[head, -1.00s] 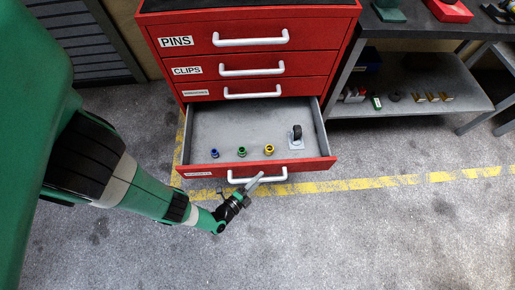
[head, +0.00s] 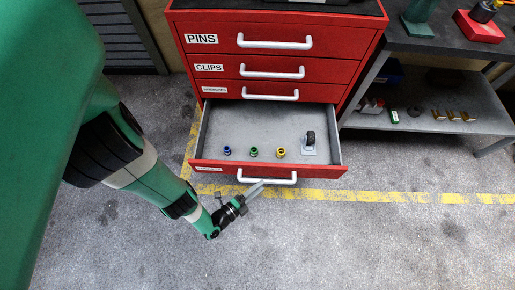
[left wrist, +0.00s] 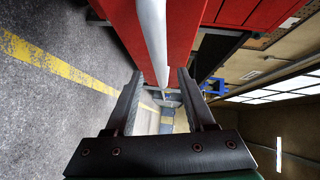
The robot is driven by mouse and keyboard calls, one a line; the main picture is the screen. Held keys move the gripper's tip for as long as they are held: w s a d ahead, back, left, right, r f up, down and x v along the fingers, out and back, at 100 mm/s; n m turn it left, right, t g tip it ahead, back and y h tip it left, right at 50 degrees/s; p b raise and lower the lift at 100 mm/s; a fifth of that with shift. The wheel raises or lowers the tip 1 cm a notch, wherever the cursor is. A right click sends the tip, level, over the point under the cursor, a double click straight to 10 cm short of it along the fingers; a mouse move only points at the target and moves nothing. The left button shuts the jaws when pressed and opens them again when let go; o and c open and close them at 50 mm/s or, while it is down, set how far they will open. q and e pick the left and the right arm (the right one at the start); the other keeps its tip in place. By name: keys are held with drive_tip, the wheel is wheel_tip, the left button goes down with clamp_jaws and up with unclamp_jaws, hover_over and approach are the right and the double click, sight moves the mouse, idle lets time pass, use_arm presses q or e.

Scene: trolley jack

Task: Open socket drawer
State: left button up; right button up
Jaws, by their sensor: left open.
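The socket drawer (head: 220,167) is the low red drawer of the cabinet. It stands pulled well out, its grey inside showing. Its white bar handle (head: 267,178) is on the front; the handle also shows in the left wrist view (left wrist: 152,35). My left gripper (head: 261,184) is just in front of and below the handle, near its left half. In the left wrist view its two fingers (left wrist: 157,85) are apart, with the handle's end seen between or just beyond the tips. Contact cannot be told. My right gripper is not in view.
The drawer holds a blue socket (head: 227,151), a green socket (head: 253,152), a yellow socket (head: 280,152) and a caster wheel (head: 310,140). Closed drawers labelled PINS and CLIPS are above. A workbench shelf (head: 435,115) stands at right. The floor in front is clear.

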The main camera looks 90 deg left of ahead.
use_arm(q)
drive_tip(key=v, duration=0.6)
drive_tip(key=shift+s+d+p, duration=0.2)
drive_tip(key=shift+s+p, duration=0.1)
drive_tip(key=shift+s, duration=0.05)
idle(0.4)
